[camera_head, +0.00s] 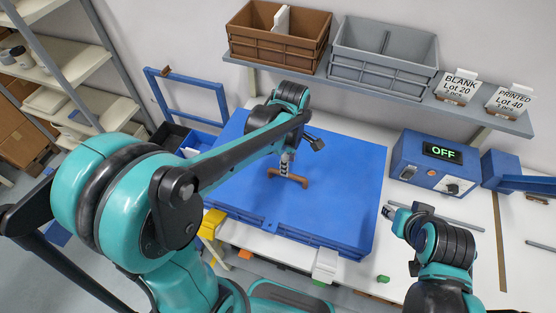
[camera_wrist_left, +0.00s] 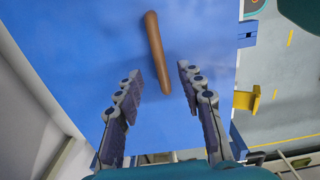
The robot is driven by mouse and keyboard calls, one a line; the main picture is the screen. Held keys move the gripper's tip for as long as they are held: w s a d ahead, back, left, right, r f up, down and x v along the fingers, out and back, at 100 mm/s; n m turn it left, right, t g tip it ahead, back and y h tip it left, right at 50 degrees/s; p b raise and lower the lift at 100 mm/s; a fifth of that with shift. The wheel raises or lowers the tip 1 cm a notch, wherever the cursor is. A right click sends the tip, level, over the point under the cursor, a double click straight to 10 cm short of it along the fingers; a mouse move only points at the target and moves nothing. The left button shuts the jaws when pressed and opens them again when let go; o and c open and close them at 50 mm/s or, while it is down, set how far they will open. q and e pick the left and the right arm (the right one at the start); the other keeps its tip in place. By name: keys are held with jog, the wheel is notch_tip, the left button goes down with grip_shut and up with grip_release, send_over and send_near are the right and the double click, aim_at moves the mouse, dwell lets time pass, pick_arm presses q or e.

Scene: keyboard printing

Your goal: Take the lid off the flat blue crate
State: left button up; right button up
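The flat blue crate (camera_head: 300,241) lies on the white table with its blue lid (camera_head: 345,175) on top. A brown bar handle (camera_head: 297,181) stands in the middle of the lid. My left gripper (camera_head: 287,166) points down over this handle and hides part of it. In the left wrist view the handle (camera_wrist_left: 156,45) lies ahead of the gap between the two spread fingers (camera_wrist_left: 161,78); its near end reaches between the fingertips. I cannot tell whether they touch it. My right gripper (camera_head: 391,213) is to the right of the crate, small and apart from it.
A blue control box (camera_head: 432,163) reading OFF stands on the right of the table. A shelf above holds a brown crate (camera_head: 278,48), a grey crate (camera_head: 380,68) and label signs. A yellow clip (camera_head: 211,223) and a white clip (camera_head: 326,263) sit along the crate's front side.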

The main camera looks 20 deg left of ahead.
pick_arm(q)
notch_tip(320, 180, down, 7)
jog(key=shift+f+b, duration=0.15)
jog(key=shift+b, duration=0.65)
grip_shut()
jog(key=c, duration=0.7)
grip_release()
grip_shut()
jog(key=shift+r+p, duration=1.3)
jog(key=shift+r, duration=0.5)
